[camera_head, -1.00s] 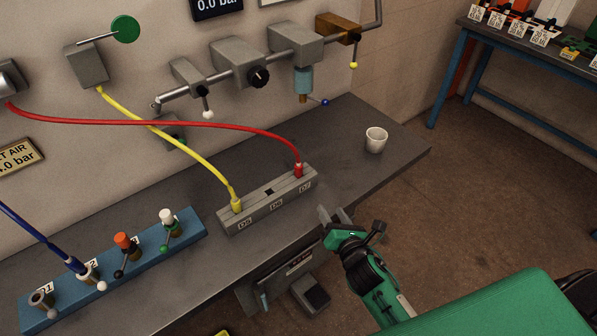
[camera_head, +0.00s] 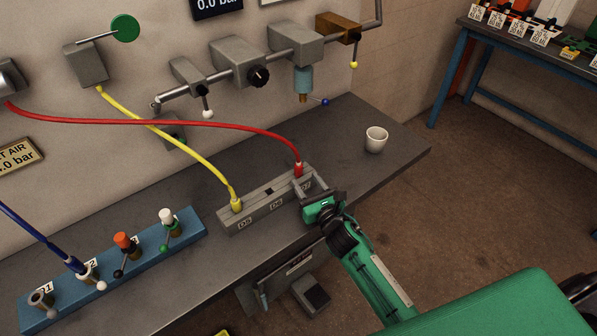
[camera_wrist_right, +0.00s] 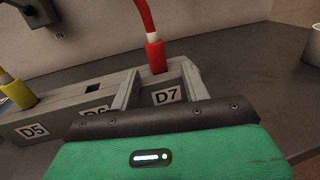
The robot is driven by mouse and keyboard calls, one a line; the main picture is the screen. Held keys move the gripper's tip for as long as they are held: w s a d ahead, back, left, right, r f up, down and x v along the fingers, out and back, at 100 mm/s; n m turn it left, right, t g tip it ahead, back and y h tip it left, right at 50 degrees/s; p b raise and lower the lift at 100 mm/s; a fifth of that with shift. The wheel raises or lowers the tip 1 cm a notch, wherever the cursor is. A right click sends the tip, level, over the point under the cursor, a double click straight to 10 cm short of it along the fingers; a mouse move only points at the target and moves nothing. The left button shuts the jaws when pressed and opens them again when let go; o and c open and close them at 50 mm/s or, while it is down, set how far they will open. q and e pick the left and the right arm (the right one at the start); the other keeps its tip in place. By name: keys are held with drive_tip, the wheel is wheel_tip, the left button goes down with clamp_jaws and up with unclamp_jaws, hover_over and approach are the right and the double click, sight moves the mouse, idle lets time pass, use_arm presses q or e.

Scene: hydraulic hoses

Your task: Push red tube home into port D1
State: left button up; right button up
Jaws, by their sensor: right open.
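The red tube (camera_head: 230,124) runs from a grey fitting on the wall at the left to the grey block (camera_head: 262,209) on the bench. Its red end fitting (camera_head: 298,169) stands upright at the D7 position; its depth there is unclear. It also shows in the right wrist view (camera_wrist_right: 154,55). My right gripper (camera_head: 309,184) is open, at the front of the block by the D7 label. In the wrist view its fingers (camera_wrist_right: 160,80) lie either side of the label, just short of the red end. A port whose label looks like D1 (camera_head: 41,298) is at the blue manifold's left end. My left gripper is out of view.
A yellow tube (camera_head: 195,148) ends at D5 in the same block, and D6 (camera_head: 269,191) is an empty hole. The blue manifold (camera_head: 140,262) has small levers and a blue tube (camera_head: 40,240). A white cup (camera_head: 376,140) stands right on clear bench.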

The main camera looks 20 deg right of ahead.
sight(301, 173)
drive_tip(key=shift+w+a+r, duration=0.1)
drive_tip(key=shift+w+a, duration=0.1)
drive_tip(key=shift+w, duration=0.7)
drive_tip(key=shift+w+a+r, duration=0.1)
drive_tip(key=shift+w+a, duration=0.05)
drive_tip(key=shift+w, duration=0.75)
drive_tip(key=shift+w+a+r, duration=0.1)
drive_tip(key=shift+w+a, duration=0.1)
drive_tip(key=shift+w, duration=0.7)
clamp_jaws()
